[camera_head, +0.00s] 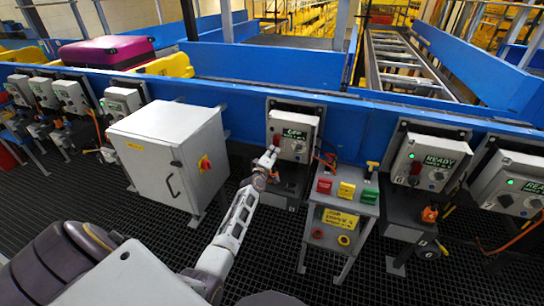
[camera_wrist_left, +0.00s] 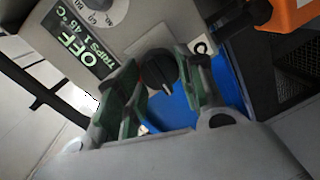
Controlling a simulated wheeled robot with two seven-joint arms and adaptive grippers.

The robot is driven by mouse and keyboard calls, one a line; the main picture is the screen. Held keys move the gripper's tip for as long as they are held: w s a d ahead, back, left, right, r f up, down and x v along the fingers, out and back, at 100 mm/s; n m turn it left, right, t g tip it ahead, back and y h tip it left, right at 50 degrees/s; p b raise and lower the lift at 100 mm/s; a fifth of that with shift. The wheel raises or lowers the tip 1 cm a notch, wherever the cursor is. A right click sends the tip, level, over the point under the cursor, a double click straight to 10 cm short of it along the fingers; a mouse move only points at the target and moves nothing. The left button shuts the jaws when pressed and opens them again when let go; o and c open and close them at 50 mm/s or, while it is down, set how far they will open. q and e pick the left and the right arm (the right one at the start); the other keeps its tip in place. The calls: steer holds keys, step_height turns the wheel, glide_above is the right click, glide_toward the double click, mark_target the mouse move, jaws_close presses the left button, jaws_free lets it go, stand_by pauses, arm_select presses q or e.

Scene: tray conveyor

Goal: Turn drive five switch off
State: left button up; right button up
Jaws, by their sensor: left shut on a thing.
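A grey drive box (camera_head: 293,133) with a lit green OFF display (camera_head: 294,134) is mounted on the blue conveyor side. My left gripper (camera_head: 268,161) is at its lower left corner. In the left wrist view, the box's display (camera_wrist_left: 85,45) reads OFF with a smaller line about trips and temperature. A black rotary switch knob (camera_wrist_left: 160,72) sits between the two green-padded fingers of my left gripper (camera_wrist_left: 160,92), which is shut on it. The drive's number is too small to read. My right gripper is not in view.
A large grey cabinet (camera_head: 170,150) with a red-yellow switch stands left of my arm. Another drive box (camera_head: 430,160) further right reads READY. A magenta suitcase (camera_head: 106,52) lies on the conveyor.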

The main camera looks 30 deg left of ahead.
arm_select(q)
steer(key=shift+f+n, duration=0.1)
steer(key=shift+n, duration=0.5)
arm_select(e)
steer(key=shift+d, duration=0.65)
arm_select(q)
steer(key=o, duration=1)
steer(key=shift+s, duration=0.1)
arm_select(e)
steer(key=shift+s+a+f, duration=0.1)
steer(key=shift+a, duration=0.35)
arm_select(q)
steer(key=shift+s, duration=0.1)
steer(key=shift+s+d, duration=0.15)
steer(key=shift+s, duration=0.25)
steer(key=shift+v, duration=5.4)
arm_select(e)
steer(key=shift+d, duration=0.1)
